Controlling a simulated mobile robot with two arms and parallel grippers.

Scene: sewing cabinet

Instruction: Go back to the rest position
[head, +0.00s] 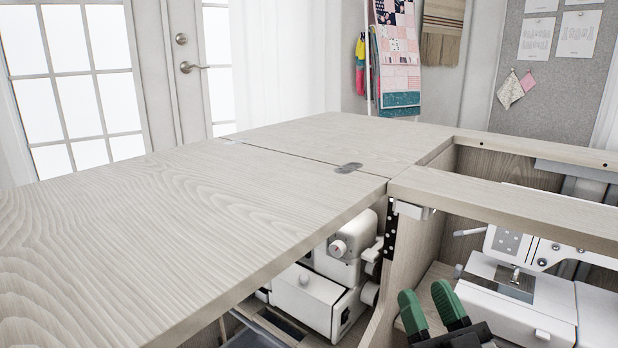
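The sewing cabinet's wooden top (150,220) fills the left and middle of the head view as a wide flat leaf. My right gripper (431,305) is at the bottom, right of centre, with two green fingers pointing up and a clear gap between them. Nothing shows between the fingers. It is in front of the cabinet opening, just left of a white sewing machine (510,300) inside. My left gripper does not show.
A second white machine (335,275) stands under the leaf. The cabinet frame's front rail (500,208) crosses above the sewing machine. A hinge (348,168) joins the top panels. Glazed doors (90,75), a quilt (397,60) and a pinboard (560,80) are behind.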

